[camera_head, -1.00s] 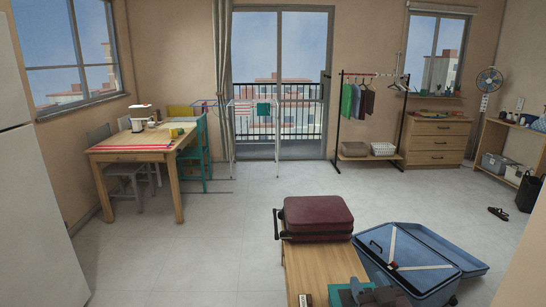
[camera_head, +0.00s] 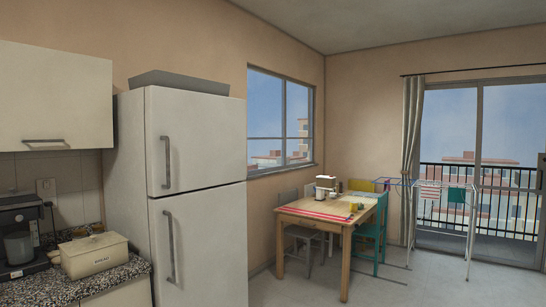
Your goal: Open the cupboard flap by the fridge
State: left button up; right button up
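The cupboard flap (camera_head: 55,98) is a cream wall-cupboard front at the upper left, with a dark bar handle (camera_head: 43,141) along its lower edge. It looks shut. Its left part is cut off by the picture edge. The white fridge (camera_head: 195,200) stands just right of it, with an upper and a lower door, both shut, and bar handles on their left sides. Neither of my grippers shows in this view.
Below the flap is a speckled counter (camera_head: 45,290) with a coffee machine (camera_head: 20,236) and a cream bread box (camera_head: 95,255). A grey tray-like box (camera_head: 180,82) lies on the fridge. A wooden table (camera_head: 325,211) with chairs stands beyond; floor shows at lower right.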

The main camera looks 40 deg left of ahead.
aim_at(50, 99)
jog(key=u, duration=2.6)
jog(key=i+j, duration=0.1)
jog(key=i, duration=0.95)
